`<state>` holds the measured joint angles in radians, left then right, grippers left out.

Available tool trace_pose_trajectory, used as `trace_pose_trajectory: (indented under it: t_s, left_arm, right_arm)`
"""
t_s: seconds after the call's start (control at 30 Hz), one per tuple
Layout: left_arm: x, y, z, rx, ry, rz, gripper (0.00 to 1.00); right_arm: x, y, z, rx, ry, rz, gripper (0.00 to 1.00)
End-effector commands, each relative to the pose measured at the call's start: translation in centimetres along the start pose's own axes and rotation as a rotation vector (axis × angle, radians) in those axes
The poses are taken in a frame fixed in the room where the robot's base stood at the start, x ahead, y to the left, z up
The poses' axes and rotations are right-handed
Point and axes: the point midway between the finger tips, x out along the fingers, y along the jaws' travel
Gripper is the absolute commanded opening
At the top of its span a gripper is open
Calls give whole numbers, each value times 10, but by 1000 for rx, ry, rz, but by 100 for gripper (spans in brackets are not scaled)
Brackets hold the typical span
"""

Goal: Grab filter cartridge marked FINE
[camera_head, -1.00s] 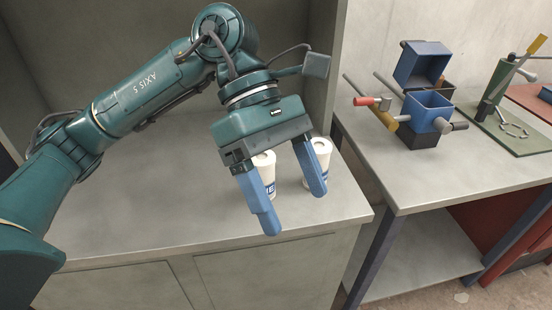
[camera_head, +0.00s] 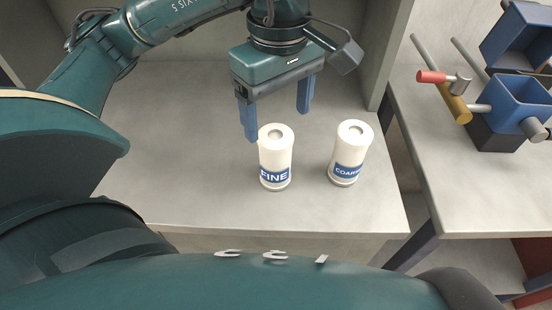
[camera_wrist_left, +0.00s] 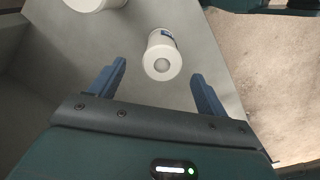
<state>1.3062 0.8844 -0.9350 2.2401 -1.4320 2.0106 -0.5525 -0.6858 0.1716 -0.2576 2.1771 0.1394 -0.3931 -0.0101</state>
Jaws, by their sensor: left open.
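The cartridge marked FINE (camera_head: 276,160) stands upright on the grey counter, a white cylinder with a blue label. A similar white cartridge marked COARSE (camera_head: 349,155) stands upright to its right. My left gripper (camera_head: 277,120) is open and empty; in the head view its blue fingers show above and behind the FINE cartridge, apart from it. In the left wrist view, one cartridge (camera_wrist_left: 162,58), apparently FINE, lies ahead of the gap between the fingers (camera_wrist_left: 158,85); its blue label is unreadable there. The other cartridge (camera_wrist_left: 95,3) is cut off by the top edge.
The grey counter (camera_head: 170,150) is otherwise clear, with a wall behind and a panel to the right. A separate bench (camera_head: 460,190) at the right holds a blue open box device (camera_head: 520,100) with rods and a red-tipped handle.

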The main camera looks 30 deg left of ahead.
Motion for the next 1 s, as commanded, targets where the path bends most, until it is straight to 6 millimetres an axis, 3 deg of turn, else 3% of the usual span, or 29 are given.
trace_pose_trajectory:
  t_s: [0.17,0.43,0.77,1.0]
  left_arm:
    - [12,-1,0,1,-1,-2,76]
    - [50,-5,-3,0,1,-1,76]
    - [57,-4,-3,1,2,2,76]
    - [56,-4,-3,1,2,2,57]
  right_arm:
    - [0,0,-5,5,13,0,0]
    - [0,0,-6,5,14,3,0]
    - [1,1,-2,5,6,5,0]
    - [1,1,-1,5,4,5,0]
